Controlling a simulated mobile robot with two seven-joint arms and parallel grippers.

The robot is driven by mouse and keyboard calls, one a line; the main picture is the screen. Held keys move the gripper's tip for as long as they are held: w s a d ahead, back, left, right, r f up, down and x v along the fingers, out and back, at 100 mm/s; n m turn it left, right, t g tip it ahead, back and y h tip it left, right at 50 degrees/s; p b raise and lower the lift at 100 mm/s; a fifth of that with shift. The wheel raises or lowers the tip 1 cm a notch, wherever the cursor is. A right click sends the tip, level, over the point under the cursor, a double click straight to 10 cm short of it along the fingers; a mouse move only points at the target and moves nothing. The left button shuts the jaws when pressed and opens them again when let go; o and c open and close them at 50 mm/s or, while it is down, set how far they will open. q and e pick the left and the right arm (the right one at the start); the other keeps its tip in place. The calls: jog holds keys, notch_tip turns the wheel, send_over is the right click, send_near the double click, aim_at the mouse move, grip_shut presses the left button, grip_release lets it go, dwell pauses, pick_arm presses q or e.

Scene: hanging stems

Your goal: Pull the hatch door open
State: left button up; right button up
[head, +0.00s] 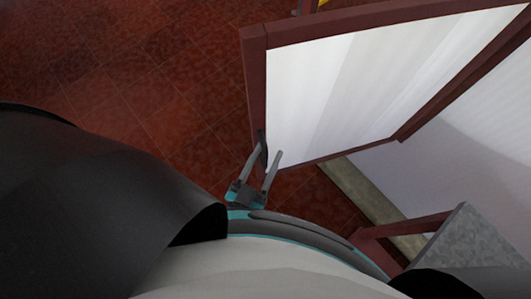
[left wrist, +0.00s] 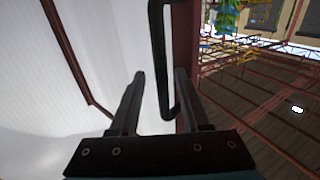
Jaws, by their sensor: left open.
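The hatch door (head: 350,85) is a white panel in a dark red frame. In the head view it stands at an angle out from the pale wall, so it looks open. A black bar handle (left wrist: 156,50) is on the door's edge by the red frame; it also shows in the head view (head: 263,147). My left gripper (head: 272,150) is at the handle, by the door's lower left corner. In the left wrist view my left gripper (left wrist: 161,74) is open, with the handle's lower end between its fingers. Contact cannot be told. My right gripper is not in view.
The red tiled floor (head: 110,60) is clear to the left of the door. A pale wall (head: 480,180) with a baseboard (head: 370,200) is at the right. A grey speckled block (head: 462,242) is at the lower right.

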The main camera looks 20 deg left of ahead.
pick_arm(q)
jog(key=shift+s, duration=0.1)
jog(key=shift+s, duration=0.3)
jog(key=s+a+b, duration=0.1)
jog(key=s+b, duration=0.1)
jog(key=s, duration=1.2)
jog(key=shift+s+a, duration=0.2)
jog(key=shift+a, duration=0.1)
